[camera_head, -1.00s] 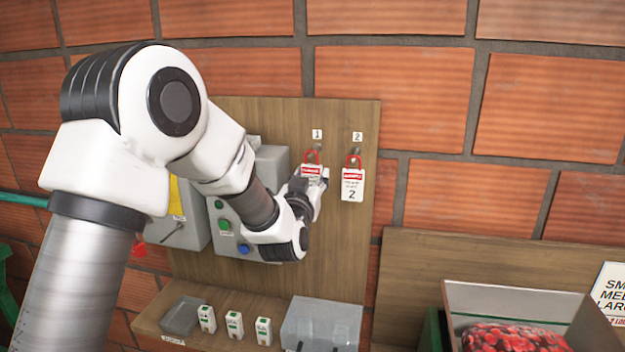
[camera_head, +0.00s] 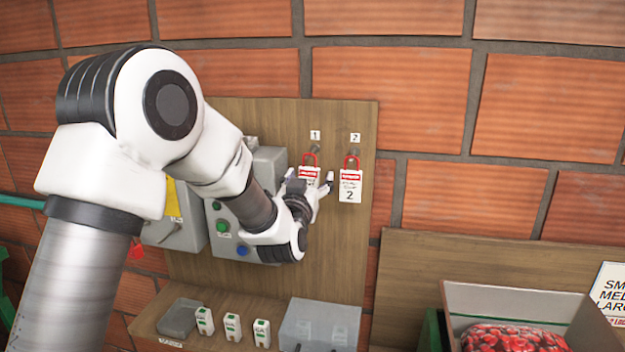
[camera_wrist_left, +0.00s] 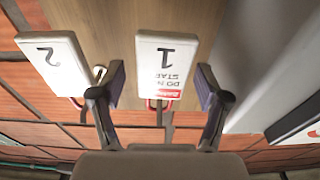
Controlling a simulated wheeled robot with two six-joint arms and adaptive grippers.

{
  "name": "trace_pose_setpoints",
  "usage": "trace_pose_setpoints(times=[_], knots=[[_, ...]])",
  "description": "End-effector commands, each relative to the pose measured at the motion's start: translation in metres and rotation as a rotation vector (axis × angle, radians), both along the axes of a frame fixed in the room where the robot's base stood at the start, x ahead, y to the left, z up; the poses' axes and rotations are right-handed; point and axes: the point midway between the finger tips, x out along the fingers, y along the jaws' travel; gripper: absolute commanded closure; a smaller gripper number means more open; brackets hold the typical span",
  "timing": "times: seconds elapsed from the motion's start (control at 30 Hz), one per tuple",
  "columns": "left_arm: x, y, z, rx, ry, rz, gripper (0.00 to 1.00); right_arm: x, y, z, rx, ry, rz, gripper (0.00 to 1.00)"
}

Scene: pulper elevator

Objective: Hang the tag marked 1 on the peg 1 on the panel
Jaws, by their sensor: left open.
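The tag marked 1 (camera_head: 309,173) is white with a red band and a red loop. It hangs at peg 1 (camera_head: 314,149), under the label 1 on the wooden panel (camera_head: 340,245); the loop appears to be over the peg. My left gripper (camera_head: 310,178) is open, with one finger on each side of the tag. In the left wrist view the tag (camera_wrist_left: 165,60) shows upside down between the spread fingers (camera_wrist_left: 161,78), with gaps at both sides. The lower part of the tag is hidden by the gripper in the head view. My right gripper is not in view.
The tag marked 2 (camera_head: 350,186) hangs on peg 2 (camera_head: 353,152), close to the right finger. A grey control box (camera_head: 262,160) is left of the gripper. An open bin (camera_head: 515,295) stands at right.

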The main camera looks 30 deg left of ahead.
Motion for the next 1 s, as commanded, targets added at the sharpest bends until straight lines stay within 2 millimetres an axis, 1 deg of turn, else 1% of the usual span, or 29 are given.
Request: trace_pose_setpoints(times=[0.07,0.13,0.23,0.37,0.5,0.63,0.77,1.0], knots=[[0.000,0.000,0.000,0.000,0.000,0.000,0.25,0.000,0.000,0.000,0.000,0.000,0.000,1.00],[-0.003,-0.001,0.000,0.000,0.000,0.000,0.25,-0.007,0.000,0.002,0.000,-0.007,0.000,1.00],[-0.014,-0.005,-0.002,0.001,0.002,-0.001,0.25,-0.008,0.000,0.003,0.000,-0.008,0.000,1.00],[-0.043,-0.012,-0.005,0.001,0.003,-0.002,0.25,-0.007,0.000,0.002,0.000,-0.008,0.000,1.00],[-0.079,-0.022,-0.009,0.002,0.004,-0.002,0.25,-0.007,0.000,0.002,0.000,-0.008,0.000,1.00],[-0.103,-0.029,-0.012,0.002,0.003,-0.001,0.25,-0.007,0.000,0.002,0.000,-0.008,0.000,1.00],[-0.113,-0.031,-0.013,0.002,0.001,0.000,0.25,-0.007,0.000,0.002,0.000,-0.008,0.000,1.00],[-0.114,-0.031,-0.013,0.001,0.000,0.000,0.25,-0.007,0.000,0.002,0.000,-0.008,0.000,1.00]])
